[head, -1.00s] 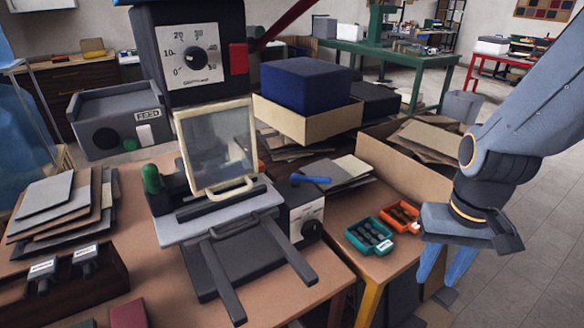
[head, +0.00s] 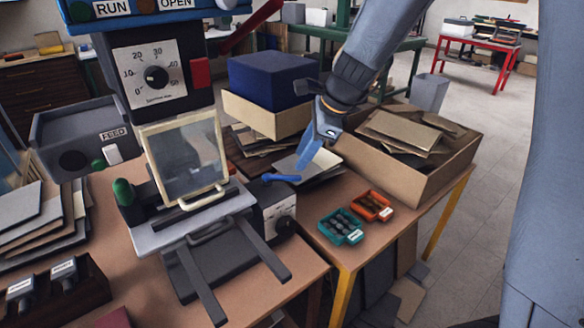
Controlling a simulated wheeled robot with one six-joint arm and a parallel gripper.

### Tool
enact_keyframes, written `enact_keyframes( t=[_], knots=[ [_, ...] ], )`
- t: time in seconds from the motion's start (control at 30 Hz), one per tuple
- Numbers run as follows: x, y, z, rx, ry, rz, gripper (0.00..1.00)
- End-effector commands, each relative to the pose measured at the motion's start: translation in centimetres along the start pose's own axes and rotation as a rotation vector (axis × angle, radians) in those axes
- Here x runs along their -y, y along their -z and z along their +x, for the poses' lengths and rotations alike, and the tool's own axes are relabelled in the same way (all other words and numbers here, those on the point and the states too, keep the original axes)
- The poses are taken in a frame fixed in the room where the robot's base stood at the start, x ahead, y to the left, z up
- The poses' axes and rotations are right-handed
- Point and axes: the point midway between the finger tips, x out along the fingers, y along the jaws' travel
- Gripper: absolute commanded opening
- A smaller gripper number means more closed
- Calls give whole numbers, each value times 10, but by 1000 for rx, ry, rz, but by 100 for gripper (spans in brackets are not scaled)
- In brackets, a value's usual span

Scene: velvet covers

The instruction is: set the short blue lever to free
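The short blue lever (head: 281,178) sits on top of a small dark box (head: 268,200) at the right side of the press. The lever lies roughly level, its handle pointing right. The box has a pale front plate (head: 281,212) with markings too small to read, and a black knob (head: 286,228). My gripper (head: 304,168) points down just right of and slightly above the lever's handle end. Its fingers overlap in this view, so their gap and any contact with the lever cannot be told.
The press has a dial (head: 156,75), a clear guard (head: 184,155) and a grey sliding tray (head: 225,262). A teal bin (head: 341,227) and an orange bin (head: 371,206) stand on the bench to the right. Cardboard boxes of sheets (head: 424,185) stand behind.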

Motion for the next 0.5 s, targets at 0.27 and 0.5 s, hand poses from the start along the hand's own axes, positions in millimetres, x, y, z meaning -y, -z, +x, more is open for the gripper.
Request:
enact_keyframes(
  t=[0.27,0.5],
  knots=[
    [0,-1,35,3,-3,19,32],
    [1,-1,67,3,0,16,32]
  ],
)
